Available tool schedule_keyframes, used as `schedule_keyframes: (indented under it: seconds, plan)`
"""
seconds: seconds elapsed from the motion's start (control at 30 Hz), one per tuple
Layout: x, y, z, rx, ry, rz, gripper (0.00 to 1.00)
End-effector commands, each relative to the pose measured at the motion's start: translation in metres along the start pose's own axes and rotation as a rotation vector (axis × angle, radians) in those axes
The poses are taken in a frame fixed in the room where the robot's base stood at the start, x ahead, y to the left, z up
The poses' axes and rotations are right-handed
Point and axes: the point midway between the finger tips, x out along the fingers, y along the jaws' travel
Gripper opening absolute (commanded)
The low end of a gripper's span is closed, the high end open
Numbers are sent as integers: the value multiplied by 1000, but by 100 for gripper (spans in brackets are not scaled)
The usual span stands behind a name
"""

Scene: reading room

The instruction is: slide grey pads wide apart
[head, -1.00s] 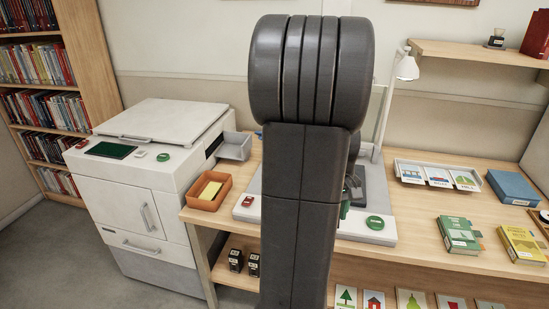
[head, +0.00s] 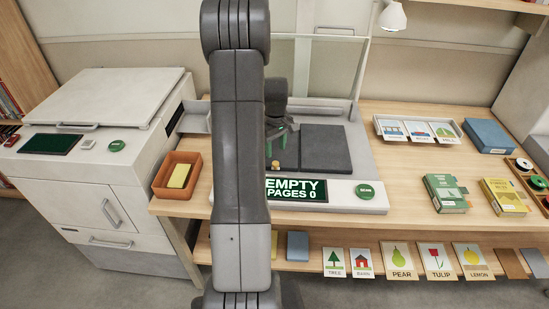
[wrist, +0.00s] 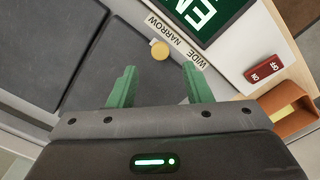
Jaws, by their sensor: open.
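Two dark grey pads (head: 325,150) lie side by side on the scanner bed, with only a thin seam between them. They also fill the left of the wrist view (wrist: 108,62). A small yellow round knob (wrist: 159,49) sits at their front edge, beside a strip marked NARROW (wrist: 165,31) and WIDE (wrist: 198,59). The knob is nearer the NARROW word. My gripper (wrist: 160,72) is open, its green fingers apart and empty. In the wrist view the knob shows in the gap, slightly beyond the fingertips. My arm hides the left of the bed in the head view.
The scanner's display (head: 296,190) reads EMPTY, PAGES 0. A green button (head: 365,191) is right of it. A red switch (wrist: 265,68) and an orange tray (head: 178,175) lie on the other side. A lamp (head: 392,16) stands behind; books (head: 445,193) lie to the right.

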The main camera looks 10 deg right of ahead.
Motion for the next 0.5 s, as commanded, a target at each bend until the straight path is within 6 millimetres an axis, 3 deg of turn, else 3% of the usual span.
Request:
schedule_keyframes:
  seconds: [0.2, 0.5]
  plan:
    - [40, -1, 1, 0, -3, -2, 45]
    - [60, 0, 0, 0, 0, 0, 45]
